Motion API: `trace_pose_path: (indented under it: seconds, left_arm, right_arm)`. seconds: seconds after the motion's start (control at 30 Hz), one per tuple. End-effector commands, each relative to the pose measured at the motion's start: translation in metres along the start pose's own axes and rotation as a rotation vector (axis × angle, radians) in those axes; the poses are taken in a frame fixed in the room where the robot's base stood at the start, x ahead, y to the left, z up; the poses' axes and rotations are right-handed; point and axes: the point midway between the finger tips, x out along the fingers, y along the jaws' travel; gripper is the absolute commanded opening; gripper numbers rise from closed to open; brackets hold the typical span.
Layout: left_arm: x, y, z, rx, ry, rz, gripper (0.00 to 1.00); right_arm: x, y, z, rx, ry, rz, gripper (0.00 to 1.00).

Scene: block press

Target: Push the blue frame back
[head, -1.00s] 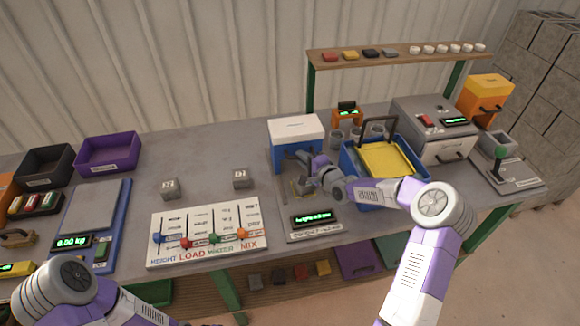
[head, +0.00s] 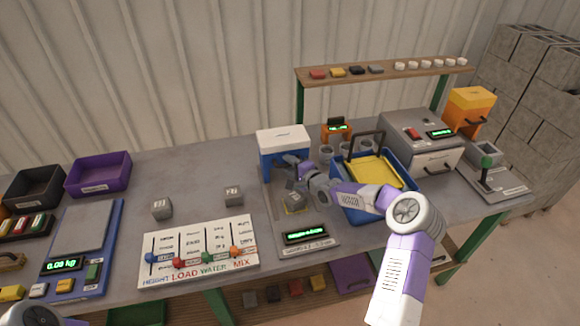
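The blue frame (head: 269,161) with a white top stands at the back of a grey press base (head: 277,215). A grey block (head: 294,201) sits on the yellow-marked spot of that base, in front of the frame. My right gripper (head: 289,162) is at the frame's front right side, above and behind the block. Its fingertips are small and partly lost against the frame, so I cannot tell whether they touch it or are open. My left gripper is not in view.
A blue tub (head: 374,211) with a yellow sheet stands close right, below my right forearm. A small orange device (head: 336,134) stands behind. Open table lies left of the frame.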

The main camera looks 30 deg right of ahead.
Motion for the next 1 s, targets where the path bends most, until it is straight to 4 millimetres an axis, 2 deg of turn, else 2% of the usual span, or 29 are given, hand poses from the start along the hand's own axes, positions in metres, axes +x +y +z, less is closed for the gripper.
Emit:
trace_pose_path:
  seconds: [0.27, 0.37, 0.7, 0.83, 1.0]
  left_arm:
    - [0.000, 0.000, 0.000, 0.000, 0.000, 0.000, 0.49]
    - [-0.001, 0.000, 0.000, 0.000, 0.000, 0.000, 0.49]
    - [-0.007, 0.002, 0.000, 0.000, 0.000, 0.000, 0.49]
    - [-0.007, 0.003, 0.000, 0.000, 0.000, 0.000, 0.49]
    - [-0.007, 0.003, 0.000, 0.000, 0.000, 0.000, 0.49]
  right_arm:
    - [-0.004, 0.001, 0.000, 0.000, -0.001, 0.004, 0.40]
    - [-0.013, 0.001, 0.000, 0.001, 0.000, 0.005, 0.40]
    - [-0.064, 0.000, -0.001, 0.000, 0.001, 0.002, 0.40]
    - [-0.073, 0.000, 0.000, 0.000, -0.001, 0.002, 0.40]
    - [-0.076, 0.000, 0.000, 0.000, -0.001, 0.001, 0.40]
